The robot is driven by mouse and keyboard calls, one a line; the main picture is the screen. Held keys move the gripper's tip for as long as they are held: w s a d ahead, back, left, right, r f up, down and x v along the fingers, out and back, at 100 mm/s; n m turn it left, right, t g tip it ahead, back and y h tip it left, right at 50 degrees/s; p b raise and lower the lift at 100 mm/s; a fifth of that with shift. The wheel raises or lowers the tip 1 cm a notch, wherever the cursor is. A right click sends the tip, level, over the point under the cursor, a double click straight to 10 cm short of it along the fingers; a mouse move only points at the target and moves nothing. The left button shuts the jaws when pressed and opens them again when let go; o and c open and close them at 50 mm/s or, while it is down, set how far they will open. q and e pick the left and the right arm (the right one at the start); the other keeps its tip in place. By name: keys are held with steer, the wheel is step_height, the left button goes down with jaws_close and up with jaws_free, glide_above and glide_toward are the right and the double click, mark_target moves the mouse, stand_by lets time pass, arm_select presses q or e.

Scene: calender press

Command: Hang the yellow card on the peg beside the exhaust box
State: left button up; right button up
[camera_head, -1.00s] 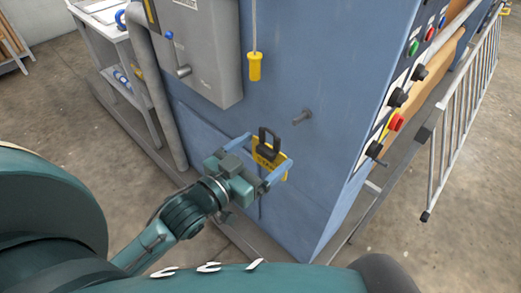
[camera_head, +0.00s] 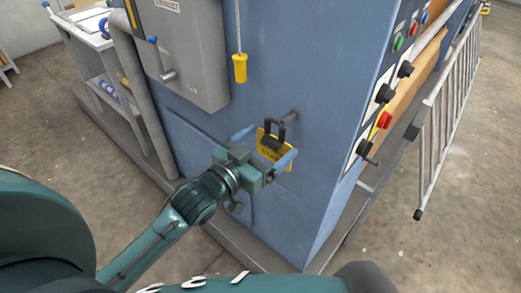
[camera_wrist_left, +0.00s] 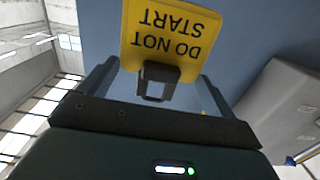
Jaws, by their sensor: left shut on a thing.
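The yellow card (camera_head: 276,153) has a black loop (camera_head: 280,131) at its top in the head view. In the left wrist view the card (camera_wrist_left: 172,32) reads "DO NOT START" upside down. My left gripper (camera_head: 270,147) is shut on the card, holding it upright in front of the blue machine side. The grey peg (camera_head: 291,115) sticks out just above the loop. I cannot tell whether the loop touches the peg. The grey exhaust box (camera_head: 190,55) is up and left of the peg. My right gripper is not in view.
A yellow pendant (camera_head: 239,69) hangs on a cord between the box and peg. A control panel with buttons and knobs (camera_head: 384,119) is on the machine's right face. A metal guard rail (camera_head: 445,130) stands right. A vertical pipe (camera_head: 145,95) runs left of the box.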

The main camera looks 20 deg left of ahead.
arm_select(q)
steer(key=shift+b+x, duration=0.3)
steer(key=shift+x, duration=0.5)
steer(key=shift+b+x, duration=0.4)
steer(key=shift+x, duration=0.6)
steer(key=shift+w+d+f, duration=0.25)
steer(key=shift+w+f, duration=0.25)
steer(key=shift+w, duration=0.1)
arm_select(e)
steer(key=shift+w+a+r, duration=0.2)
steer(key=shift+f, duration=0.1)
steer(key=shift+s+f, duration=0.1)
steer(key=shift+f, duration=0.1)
arm_select(q)
steer(key=o, duration=0.7)
